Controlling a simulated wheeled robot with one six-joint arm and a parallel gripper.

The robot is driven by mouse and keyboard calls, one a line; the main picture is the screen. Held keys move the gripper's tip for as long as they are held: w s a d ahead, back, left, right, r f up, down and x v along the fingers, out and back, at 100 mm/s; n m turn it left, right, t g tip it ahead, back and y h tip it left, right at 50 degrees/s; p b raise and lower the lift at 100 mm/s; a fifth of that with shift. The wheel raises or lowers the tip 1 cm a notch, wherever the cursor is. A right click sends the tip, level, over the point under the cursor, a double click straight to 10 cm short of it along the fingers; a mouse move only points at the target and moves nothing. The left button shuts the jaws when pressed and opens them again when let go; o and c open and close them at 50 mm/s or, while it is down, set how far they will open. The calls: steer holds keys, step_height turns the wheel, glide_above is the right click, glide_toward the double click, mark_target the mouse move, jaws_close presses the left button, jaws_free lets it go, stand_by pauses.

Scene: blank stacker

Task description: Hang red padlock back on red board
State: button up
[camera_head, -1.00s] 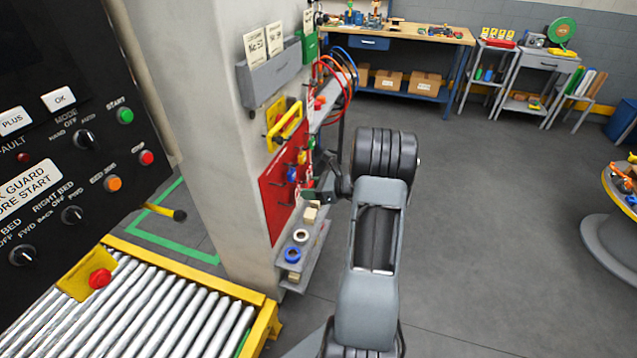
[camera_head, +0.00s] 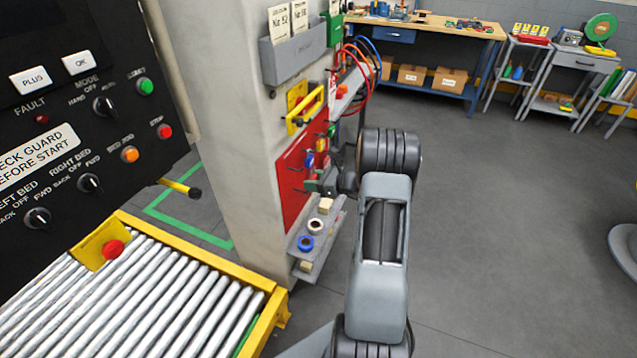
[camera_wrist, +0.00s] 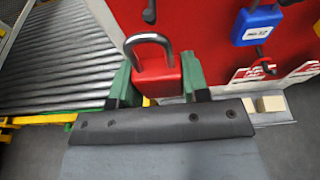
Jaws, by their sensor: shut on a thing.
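The red padlock (camera_wrist: 158,82) is held between the two green fingers of my gripper (camera_wrist: 157,77) in the wrist view, its dark shackle pointing up. The red board (camera_wrist: 205,32) stands just beyond it. A dark hook (camera_wrist: 150,12) shows on the board above the shackle; the shackle looks apart from it. A blue padlock (camera_wrist: 257,24) hangs on the board to the right. In the head view the red board (camera_head: 294,182) is on the side of the pillar, and my gripper (camera_head: 318,186) is beside its right part. The held padlock cannot be made out there.
Red-and-white tags (camera_wrist: 300,73) hang lower on the board. A small shelf (camera_head: 303,268) with rings and blocks sits below the board. A roller conveyor (camera_head: 150,310) and control panel (camera_head: 80,130) are at left. Open floor (camera_head: 480,220) lies to the right.

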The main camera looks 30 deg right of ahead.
mark_target(288, 179)
steer(key=shift+r+x, duration=0.2)
steer(key=shift+x, duration=1)
steer(key=shift+r+x, duration=0.2)
steer(key=shift+x, duration=1)
steer(key=shift+w+a+f+b, duration=0.4)
steer(key=shift+w+f+b, duration=0.25)
steer(key=shift+b, duration=0.35)
steer(key=o, duration=1.3)
